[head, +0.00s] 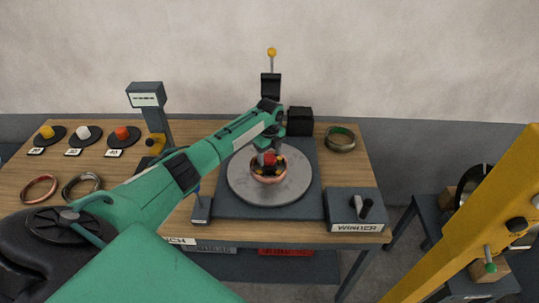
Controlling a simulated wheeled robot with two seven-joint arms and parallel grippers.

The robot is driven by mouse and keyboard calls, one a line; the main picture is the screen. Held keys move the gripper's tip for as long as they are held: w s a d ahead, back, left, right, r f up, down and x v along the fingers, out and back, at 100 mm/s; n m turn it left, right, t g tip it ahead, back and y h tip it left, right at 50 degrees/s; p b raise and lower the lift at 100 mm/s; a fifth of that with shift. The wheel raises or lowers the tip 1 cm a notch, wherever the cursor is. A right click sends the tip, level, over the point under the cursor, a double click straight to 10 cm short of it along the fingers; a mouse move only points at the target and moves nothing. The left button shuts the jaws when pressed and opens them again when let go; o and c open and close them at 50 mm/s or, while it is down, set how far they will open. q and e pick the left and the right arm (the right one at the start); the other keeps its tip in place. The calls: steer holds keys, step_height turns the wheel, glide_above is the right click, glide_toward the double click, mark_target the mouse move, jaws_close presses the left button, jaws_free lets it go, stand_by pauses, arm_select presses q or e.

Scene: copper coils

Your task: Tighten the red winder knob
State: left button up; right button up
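The winder is a dark base (232,206) with a round grey plate (293,185) on the wooden table. A copper-coloured coil (268,179) lies around the middle of the plate. The small red winder knob (269,158) shows at the centre, above the coil. My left arm reaches in from the left, and its dark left gripper (272,145) is right over the knob, partly hiding it. Whether the fingers touch the knob or are closed on it is too small to tell. My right gripper is not in view.
The labelled winder control box (353,222) stands at the right front. A brass-coloured ring (340,139) lies behind it. Coil rings (39,189) and knobs on black discs (86,135) are at the left. A post with a display (147,97) and a black block (300,121) stand at the back.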

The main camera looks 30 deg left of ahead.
mark_target(270, 157)
arm_select(q)
steer(key=shift+r, duration=0.4)
step_height(270, 157, up, 13)
steer(key=b, duration=0.3)
steer(key=shift+f, duration=0.15)
